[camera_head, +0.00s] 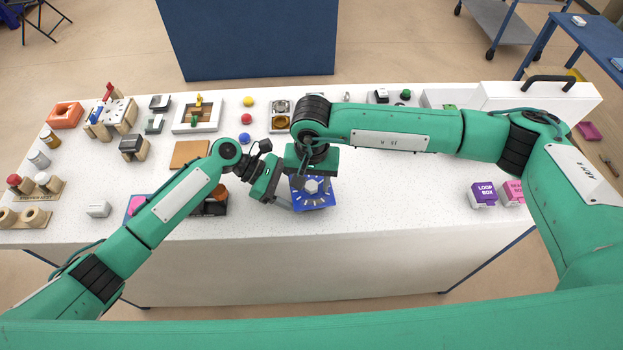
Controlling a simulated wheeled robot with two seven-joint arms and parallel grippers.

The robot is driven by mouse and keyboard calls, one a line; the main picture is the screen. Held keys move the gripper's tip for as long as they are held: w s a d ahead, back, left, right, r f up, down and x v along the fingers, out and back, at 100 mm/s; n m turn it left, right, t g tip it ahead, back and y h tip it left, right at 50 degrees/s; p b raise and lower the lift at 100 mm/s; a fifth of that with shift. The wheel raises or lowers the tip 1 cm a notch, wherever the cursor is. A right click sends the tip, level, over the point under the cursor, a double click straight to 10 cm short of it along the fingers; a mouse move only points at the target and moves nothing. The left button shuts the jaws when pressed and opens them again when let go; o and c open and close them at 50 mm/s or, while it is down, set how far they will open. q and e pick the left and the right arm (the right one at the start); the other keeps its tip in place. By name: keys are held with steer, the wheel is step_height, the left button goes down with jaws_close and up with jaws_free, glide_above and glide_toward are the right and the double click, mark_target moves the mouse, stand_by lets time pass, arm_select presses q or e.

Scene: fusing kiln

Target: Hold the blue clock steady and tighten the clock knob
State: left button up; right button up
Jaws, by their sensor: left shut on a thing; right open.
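The blue clock (320,202) lies near the front edge of the white table, with pale marks around its face. The pale clock knob (312,185) shows at the middle of the face. My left gripper (286,200) reaches in from the left and is shut on the left side of the clock. My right gripper (311,172) is open and points down over the clock, right at the knob. Its own wrist hides its fingertips and the clock's far edge, so I cannot tell whether it touches the knob.
A purple box (483,195) and a pink box (513,193) stand to the right. A dark tray (214,206) is partly behind my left arm. A brown board (189,154) and coloured knobs lie farther back. The table between the clock and purple box is clear.

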steer(key=c, duration=1)
steer(key=m, duration=0.4)
steer(key=shift+m, duration=0.3)
steer(key=m, duration=0.5)
steer(key=shift+m+y, duration=0.3)
steer(key=m, duration=0.5)
steer(key=shift+r+t, duration=0.1)
steer(key=shift+t, duration=0.2)
arm_select(q)
steer(key=shift+s, duration=0.1)
arm_select(e)
steer(key=shift+a+m, duration=0.1)
steer(key=shift+m, duration=2.6)
arm_select(q)
steer(key=shift+d, duration=0.1)
